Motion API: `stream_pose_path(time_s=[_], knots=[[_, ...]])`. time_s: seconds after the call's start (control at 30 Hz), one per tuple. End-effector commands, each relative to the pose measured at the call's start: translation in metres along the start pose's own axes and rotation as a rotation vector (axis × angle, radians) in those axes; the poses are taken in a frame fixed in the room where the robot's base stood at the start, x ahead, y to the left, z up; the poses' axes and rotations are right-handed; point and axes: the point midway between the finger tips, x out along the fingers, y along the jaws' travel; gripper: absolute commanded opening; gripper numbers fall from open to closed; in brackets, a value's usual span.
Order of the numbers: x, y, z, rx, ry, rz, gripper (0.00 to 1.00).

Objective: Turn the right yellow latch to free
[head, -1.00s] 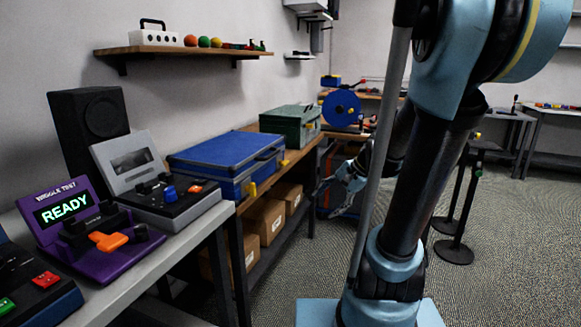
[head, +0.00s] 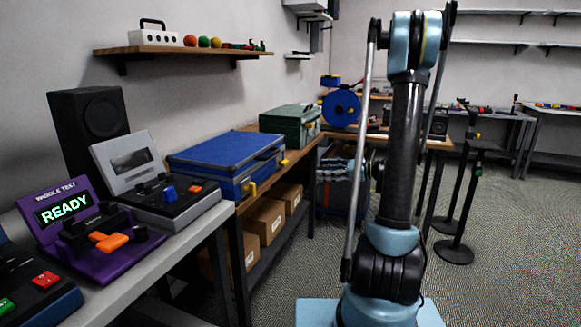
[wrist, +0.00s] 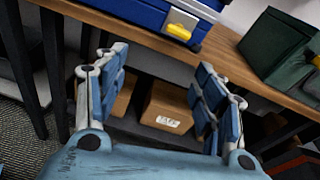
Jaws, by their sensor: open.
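The blue case (head: 225,160) lies shut on the wooden bench along the left wall. Two yellow latches are on its front: the left yellow latch (head: 250,189) and the right yellow latch (head: 284,162) near the far corner. In the wrist view one yellow latch (wrist: 181,25) shows near the right corner of the blue case (wrist: 150,12); it looks like the right one. My gripper (head: 333,171) is open and empty, in front of the bench and apart from the latches. In the wrist view its fingers (wrist: 162,75) are spread below the latch.
A green case (head: 290,124) stands on the wooden bench (wrist: 225,62) beyond the blue one. Cardboard boxes (head: 265,221) sit on the shelf under it. A purple wiggle-test unit (head: 110,262) reads READY on the nearer table. The floor at the right is mostly clear, with a stand (head: 455,250).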

Motion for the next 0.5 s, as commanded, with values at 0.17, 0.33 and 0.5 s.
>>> stream_pose_path(time_s=[0.17,0.33,0.5], knots=[[-0.007,-0.018,-0.009,0.107,-0.101,-0.023,0.63],[-0.011,-0.025,-0.011,0.157,-0.149,-0.028,0.63],[-0.005,-0.026,-0.011,0.167,-0.159,-0.026,0.63]])
